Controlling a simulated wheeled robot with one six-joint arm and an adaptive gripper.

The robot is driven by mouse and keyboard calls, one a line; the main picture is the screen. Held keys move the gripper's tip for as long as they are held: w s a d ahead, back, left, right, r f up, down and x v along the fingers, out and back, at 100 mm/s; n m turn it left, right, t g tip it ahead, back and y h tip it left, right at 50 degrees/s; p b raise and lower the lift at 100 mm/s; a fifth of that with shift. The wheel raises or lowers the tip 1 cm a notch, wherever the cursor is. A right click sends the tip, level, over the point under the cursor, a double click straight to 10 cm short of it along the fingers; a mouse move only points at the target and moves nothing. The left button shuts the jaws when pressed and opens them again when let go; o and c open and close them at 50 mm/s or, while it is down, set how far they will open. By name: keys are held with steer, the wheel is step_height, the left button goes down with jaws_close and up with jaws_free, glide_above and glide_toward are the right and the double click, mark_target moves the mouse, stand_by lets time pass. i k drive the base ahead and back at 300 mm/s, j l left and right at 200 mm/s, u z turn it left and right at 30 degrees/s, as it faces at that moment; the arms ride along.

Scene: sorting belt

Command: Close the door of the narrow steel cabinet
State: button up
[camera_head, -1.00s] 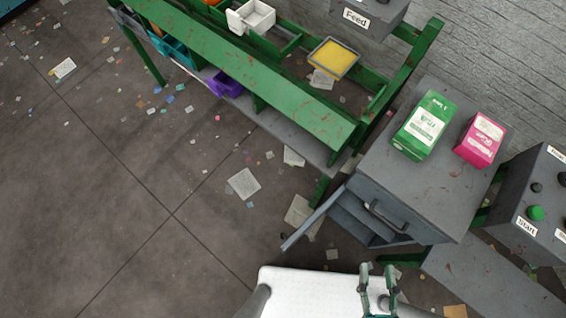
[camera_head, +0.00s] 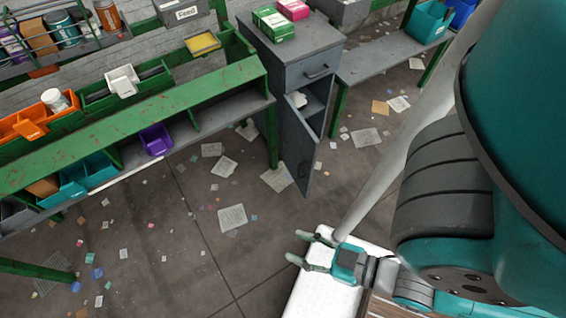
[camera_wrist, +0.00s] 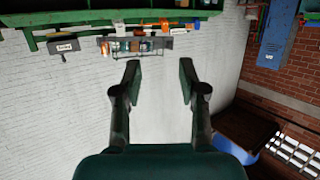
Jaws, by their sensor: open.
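The narrow steel cabinet (camera_head: 300,52) is grey and stands between the green sorting bench and a lower table in the head view. It has a drawer with a handle at the top. Its door (camera_head: 296,150) below hangs open toward me, and a shelf inside shows in the gap. My gripper (camera_head: 297,249) is open and empty, in front of the cabinet and apart from the door, over my white base. In the wrist view my gripper (camera_wrist: 160,85) shows two spread fingers with nothing between them. The cabinet is not recognisable in the wrist view.
A green box (camera_head: 273,24) and a pink box (camera_head: 293,9) stand on the cabinet. The green bench (camera_head: 150,113) with bins lies to the left, a grey table (camera_head: 385,62) to the right. Paper scraps litter the otherwise clear floor in front.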

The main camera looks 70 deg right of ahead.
mark_target(301, 145)
steer(key=j+z, duration=0.4)
steer(key=k+j+z, duration=0.1)
steer(key=j+z, duration=0.15)
steer(key=z, duration=0.2)
steer(key=k+j+z, duration=0.15)
steer(key=j+z, duration=0.25)
steer(key=l+z, duration=0.1)
steer(key=z, duration=0.25)
steer(key=i+j+u, duration=0.2)
steer(key=u, duration=0.2)
steer(key=i+l, duration=0.05)
steer(key=i, duration=0.05)
